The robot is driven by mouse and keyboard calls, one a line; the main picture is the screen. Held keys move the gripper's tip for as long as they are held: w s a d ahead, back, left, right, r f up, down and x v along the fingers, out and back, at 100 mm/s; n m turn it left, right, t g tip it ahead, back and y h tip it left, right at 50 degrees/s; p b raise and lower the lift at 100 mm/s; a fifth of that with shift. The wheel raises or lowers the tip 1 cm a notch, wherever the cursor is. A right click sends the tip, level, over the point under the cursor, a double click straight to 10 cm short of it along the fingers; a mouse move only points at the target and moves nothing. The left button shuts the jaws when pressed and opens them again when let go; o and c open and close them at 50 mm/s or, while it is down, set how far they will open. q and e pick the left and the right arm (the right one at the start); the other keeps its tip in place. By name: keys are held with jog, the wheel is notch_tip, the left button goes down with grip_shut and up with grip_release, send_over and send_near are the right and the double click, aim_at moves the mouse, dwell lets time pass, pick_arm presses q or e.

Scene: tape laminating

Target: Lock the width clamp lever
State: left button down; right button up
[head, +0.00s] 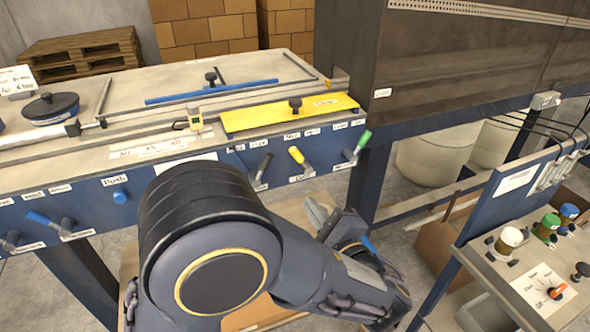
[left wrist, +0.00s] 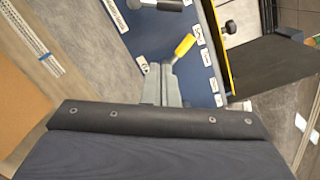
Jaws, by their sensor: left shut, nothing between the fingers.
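A lever with a yellow handle (head: 298,157) stands on the blue front panel (head: 225,165) of the machine. To its left is a black-handled lever (head: 262,167), and to its right a green-handled lever (head: 360,142). The small labels are too blurred to tell which is the width clamp lever. My left gripper (head: 318,213) is in front of and below these levers, shut and empty. In the left wrist view, its closed fingertips (left wrist: 162,68) are close to the yellow handle (left wrist: 184,46); whether they touch I cannot tell. My right gripper is out of view.
A yellow plate (head: 285,115) with a black knob lies on the machine top above the levers. A blue-handled lever (head: 40,219) and a blue push button (head: 120,195) are farther left. A control stand (head: 520,265) with knobs is at the right.

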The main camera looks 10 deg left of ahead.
aim_at(261, 166)
pick_arm(q)
jog(key=shift+d+t, duration=0.3)
jog(key=shift+d, duration=0.1)
jog(key=shift+w, duration=0.1)
jog(key=w+a+p, duration=0.1)
jog(key=w+a, duration=0.1)
jog(key=a, duration=0.1)
jog(key=w+a+r+p, duration=0.1)
jog(key=w+a, duration=0.1)
jog(key=a, duration=0.1)
jog(key=w+a+r+p, duration=0.1)
jog(key=w+a, duration=0.1)
jog(key=a, duration=0.1)
jog(key=shift+w+a+r, duration=0.15)
jog(key=shift+w, duration=0.2)
